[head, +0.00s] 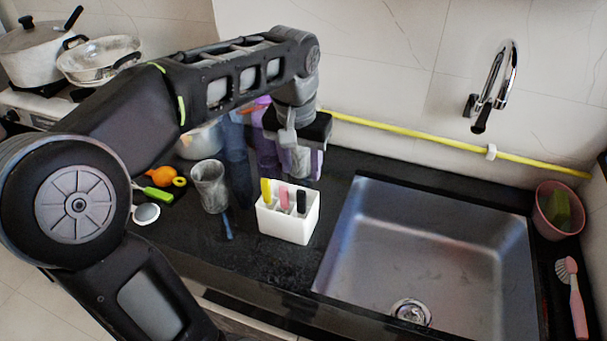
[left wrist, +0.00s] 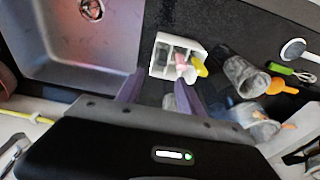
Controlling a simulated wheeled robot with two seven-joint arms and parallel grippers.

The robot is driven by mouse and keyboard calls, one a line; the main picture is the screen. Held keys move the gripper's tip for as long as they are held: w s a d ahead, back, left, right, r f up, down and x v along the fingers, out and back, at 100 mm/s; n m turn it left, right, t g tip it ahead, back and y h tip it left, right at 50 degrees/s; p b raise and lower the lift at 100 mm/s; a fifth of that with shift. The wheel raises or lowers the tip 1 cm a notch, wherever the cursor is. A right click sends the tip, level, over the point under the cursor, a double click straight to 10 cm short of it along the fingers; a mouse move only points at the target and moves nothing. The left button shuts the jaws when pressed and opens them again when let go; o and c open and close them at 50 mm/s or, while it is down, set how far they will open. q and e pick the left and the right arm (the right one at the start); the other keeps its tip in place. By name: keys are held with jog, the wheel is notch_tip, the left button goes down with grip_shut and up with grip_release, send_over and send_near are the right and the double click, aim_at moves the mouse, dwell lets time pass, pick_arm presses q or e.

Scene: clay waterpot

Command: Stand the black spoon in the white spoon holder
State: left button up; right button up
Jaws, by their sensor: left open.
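The white spoon holder (head: 289,230) stands on the black counter left of the sink, and it also shows in the left wrist view (left wrist: 158,68). A black handle (head: 301,201), which looks like the black spoon, stands upright in its right compartment. Its lower part is hidden inside the holder. A yellow handle (head: 266,191) and a pink handle (head: 284,198) stand in the other compartments. My left gripper (head: 291,162) is open and empty, with purple fingers pointing down just behind and above the holder. In the left wrist view, its fingers (left wrist: 160,92) are apart near the holder. My right gripper is not in view.
A glass (head: 210,187) stands left of the holder, with a blue thin item (head: 228,226) beside it. The sink (head: 430,250) is on the right, below the tap (head: 492,85). A yellow pipe (head: 430,138) runs along the wall. My left arm covers part of the counter.

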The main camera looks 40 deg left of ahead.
pick_arm(q)
jog(key=shift+s+d+r, duration=0.1)
jog(key=shift+s+r, duration=0.05)
jog(key=shift+r, duration=0.65)
jog(key=shift+s+r, duration=0.1)
jog(key=shift+r, duration=0.7)
